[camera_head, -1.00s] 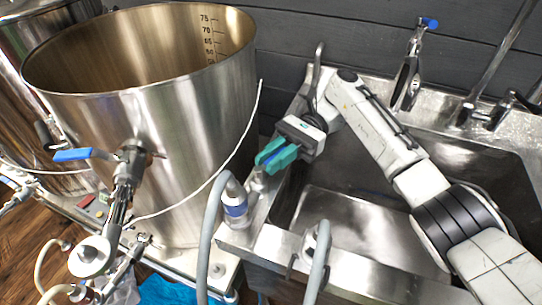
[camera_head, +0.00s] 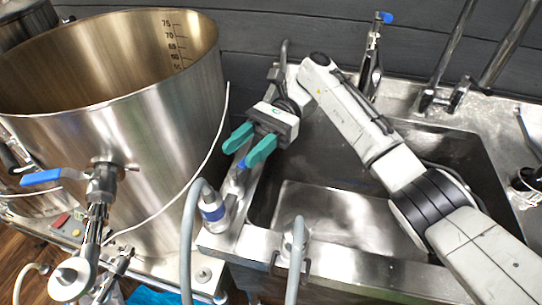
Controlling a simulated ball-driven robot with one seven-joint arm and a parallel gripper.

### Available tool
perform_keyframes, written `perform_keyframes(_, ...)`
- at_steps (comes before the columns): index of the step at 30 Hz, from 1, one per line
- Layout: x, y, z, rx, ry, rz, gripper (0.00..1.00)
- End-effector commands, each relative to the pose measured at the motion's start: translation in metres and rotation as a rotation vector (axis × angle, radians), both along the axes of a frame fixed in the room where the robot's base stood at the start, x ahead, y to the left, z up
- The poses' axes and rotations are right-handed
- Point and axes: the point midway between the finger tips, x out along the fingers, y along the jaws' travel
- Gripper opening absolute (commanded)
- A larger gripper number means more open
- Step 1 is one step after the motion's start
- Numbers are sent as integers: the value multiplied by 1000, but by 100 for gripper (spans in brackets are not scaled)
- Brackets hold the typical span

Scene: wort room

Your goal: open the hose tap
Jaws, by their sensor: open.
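My gripper (camera_head: 239,157) is over the left rim of the sink, its two teal fingers spread apart and pointing down to the left. A small metal fitting with a bit of blue (camera_head: 241,164) shows just below and between the fingertips; it looks like the hose tap, partly hidden by the fingers. I cannot tell whether the fingers touch it. A grey hose (camera_head: 187,245) with a white and blue collar (camera_head: 212,211) stands just below that fitting at the sink's left front corner.
A steel kettle (camera_head: 150,140) with a blue-levered valve (camera_head: 42,177) stands close on the left. The steel sink (camera_head: 335,215) is empty. Behind it rise a blue-topped tap (camera_head: 371,65) and a faucet (camera_head: 440,80). A second grey hose (camera_head: 295,265) is at the front rim.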

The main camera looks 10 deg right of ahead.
Motion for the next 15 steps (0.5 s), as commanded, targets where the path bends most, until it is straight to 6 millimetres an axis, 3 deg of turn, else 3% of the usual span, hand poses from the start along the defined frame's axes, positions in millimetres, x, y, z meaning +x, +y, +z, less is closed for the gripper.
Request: perform_keyframes(15,-52,-12,57,2,1,-2,44)
